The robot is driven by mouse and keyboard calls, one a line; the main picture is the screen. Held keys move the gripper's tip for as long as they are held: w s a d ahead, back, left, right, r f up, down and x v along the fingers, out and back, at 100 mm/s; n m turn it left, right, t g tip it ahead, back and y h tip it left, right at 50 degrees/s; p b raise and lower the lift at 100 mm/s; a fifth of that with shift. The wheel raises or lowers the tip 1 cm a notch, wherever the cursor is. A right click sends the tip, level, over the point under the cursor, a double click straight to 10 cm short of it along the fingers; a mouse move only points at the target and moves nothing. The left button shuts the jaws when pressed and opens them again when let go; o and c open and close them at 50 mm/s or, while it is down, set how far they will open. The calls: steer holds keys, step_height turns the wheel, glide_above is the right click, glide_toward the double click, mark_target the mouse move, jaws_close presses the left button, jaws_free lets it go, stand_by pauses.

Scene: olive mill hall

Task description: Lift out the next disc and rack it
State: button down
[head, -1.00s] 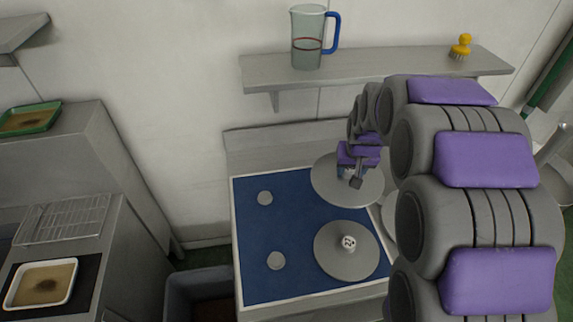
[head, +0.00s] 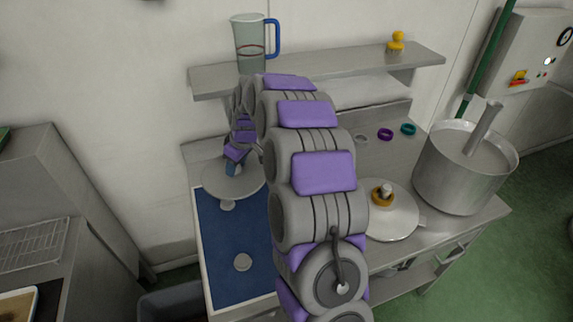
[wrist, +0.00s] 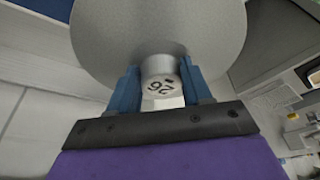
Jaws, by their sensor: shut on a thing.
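My gripper (head: 234,168) is shut on the knob (wrist: 160,84) of a grey disc, with one blue finger on each side. The knob bears a dark two-digit mark in the wrist view. The held disc (head: 232,184) is over the far left part of a blue mat (head: 220,240), hiding the mat's far end. Two pale round spots show on the mat: one (head: 228,205) at the held disc's near edge, one (head: 242,262) nearer. My arm hides the right part of the mat. The held disc also shows in the wrist view (wrist: 190,30).
A lidded pan or disc with an orange ring around its knob (head: 383,194) and a large pot (head: 450,185) stand right of my arm. Small purple (head: 385,134) and teal (head: 408,130) rings lie behind. A shelf (head: 330,75) holds a jug (head: 250,45) and yellow brush (head: 396,42).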

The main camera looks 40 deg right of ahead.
steer(key=shift+s+d+f+n+g+y+b, duration=0.25)
steer(key=shift+d+f+n, duration=0.6)
steer(key=shift+d+f, duration=1.65)
steer(key=shift+s+d+f+n+g+y+b, duration=0.15)
steer(key=shift+d+f+n+b, duration=0.6)
steer(key=shift+d, duration=3.05)
steer(key=shift+s+d+f+n+g+y+b, duration=0.2)
steer(key=shift+d+f+n, duration=0.8)
steer(key=shift+d+f, duration=1.7)
steer(key=shift+s+d, duration=0.1)
steer(key=shift+d, duration=0.35)
steer(key=f, duration=0.1)
steer(key=d+f, duration=0.1)
steer(key=f, duration=0.1)
steer(key=shift+d, duration=0.2)
steer(key=shift+a+f, duration=0.15)
steer(key=shift+f, duration=0.25)
steer(key=shift+a, duration=0.45)
steer(key=shift+d, duration=0.15)
